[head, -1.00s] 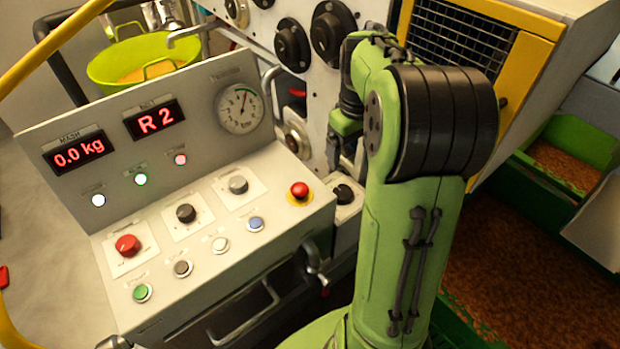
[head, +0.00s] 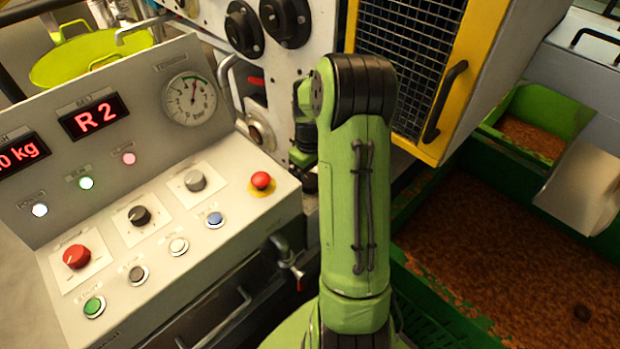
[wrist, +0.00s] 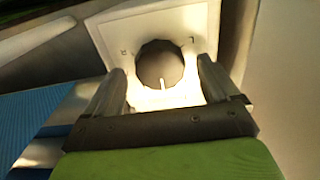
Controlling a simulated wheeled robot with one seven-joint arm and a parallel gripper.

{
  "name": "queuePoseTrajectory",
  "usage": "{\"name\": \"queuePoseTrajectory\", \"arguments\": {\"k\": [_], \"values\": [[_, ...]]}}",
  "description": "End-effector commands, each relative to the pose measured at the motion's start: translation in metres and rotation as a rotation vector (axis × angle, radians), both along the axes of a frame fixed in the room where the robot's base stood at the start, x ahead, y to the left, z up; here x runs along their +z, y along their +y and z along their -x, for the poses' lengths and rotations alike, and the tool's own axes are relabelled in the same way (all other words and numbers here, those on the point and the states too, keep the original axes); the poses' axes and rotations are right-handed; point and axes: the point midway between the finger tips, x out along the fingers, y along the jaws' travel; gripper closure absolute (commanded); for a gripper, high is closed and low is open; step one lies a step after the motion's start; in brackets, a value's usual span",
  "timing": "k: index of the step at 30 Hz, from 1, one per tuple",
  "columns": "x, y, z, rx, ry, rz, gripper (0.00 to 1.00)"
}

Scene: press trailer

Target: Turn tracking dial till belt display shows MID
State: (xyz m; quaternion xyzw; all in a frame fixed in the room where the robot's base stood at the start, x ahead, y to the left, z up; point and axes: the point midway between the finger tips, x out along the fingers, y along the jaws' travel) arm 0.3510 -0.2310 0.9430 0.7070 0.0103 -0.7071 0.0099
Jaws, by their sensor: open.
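The belt display (head: 95,117) in the head view reads R 2 in red. In the wrist view a round dark dial (wrist: 160,62) with a pale pointer mark sits on a white square plate (wrist: 118,32). The pointer mark is at the dial's lower edge in that picture. My gripper (wrist: 163,78) is open, with one finger on each side of the dial and a visible gap on both sides. In the head view the dial and most of my gripper are hidden or dark behind my green arm, right of the console.
The sloping console (head: 150,235) holds a red knob (head: 76,256), a black knob (head: 139,215), a grey knob (head: 195,180), several buttons and a red emergency button (head: 262,180). A tap (head: 290,262) juts from its right side. A yellow-framed mesh door (head: 410,70) stands behind my arm.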

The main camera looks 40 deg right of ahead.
Motion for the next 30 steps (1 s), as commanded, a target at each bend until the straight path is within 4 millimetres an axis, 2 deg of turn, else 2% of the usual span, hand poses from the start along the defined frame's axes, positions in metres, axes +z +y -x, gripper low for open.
{"name": "queuePoseTrajectory", "arguments": {"k": [3, 10, 21, 30], "values": [[-0.0077, -0.0001, 0.0001, 0.0, 0.0, 0.0, 0.12], [-0.0074, -0.0001, 0.0001, 0.0, 0.0, 0.001, 0.13], [-0.0071, -0.0001, 0.0, 0.0, 0.0, 0.001, 0.68], [-0.0068, 0.0, -0.0001, 0.043, 0.0, 0.002, 0.68]]}}
